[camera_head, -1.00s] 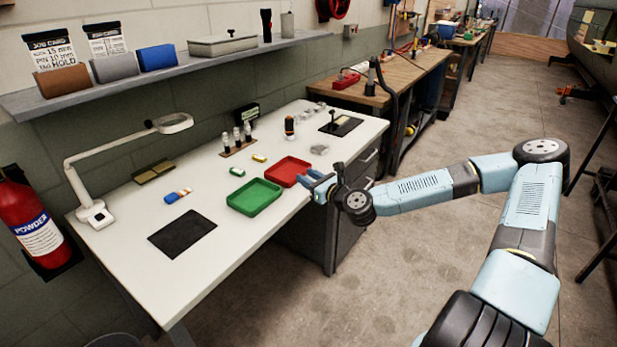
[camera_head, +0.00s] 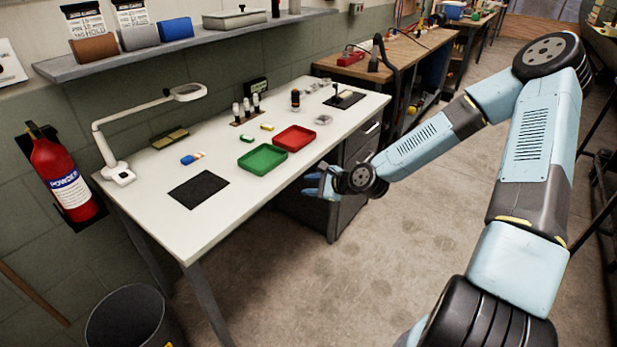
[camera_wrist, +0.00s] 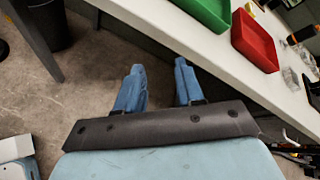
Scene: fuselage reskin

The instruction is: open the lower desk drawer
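The desk (camera_head: 225,212) has a white top and a dark drawer unit (camera_head: 352,212) under its right end. An upper drawer front with a light handle (camera_head: 371,128) shows on that unit. The lower drawer front is partly hidden behind my arm, and I cannot make out its handle. My gripper (camera_head: 312,184) is beside the desk's front edge, below the top's level and near the drawer unit. In the wrist view its two blue fingers (camera_wrist: 160,82) are apart with nothing between them. I see no contact with the drawer.
On the desktop are a green tray (camera_head: 262,159), a red tray (camera_head: 294,138), a black mat (camera_head: 199,189) and a lamp (camera_head: 120,172). A bin (camera_head: 128,318) stands at the lower left. The floor in front of the desk is clear.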

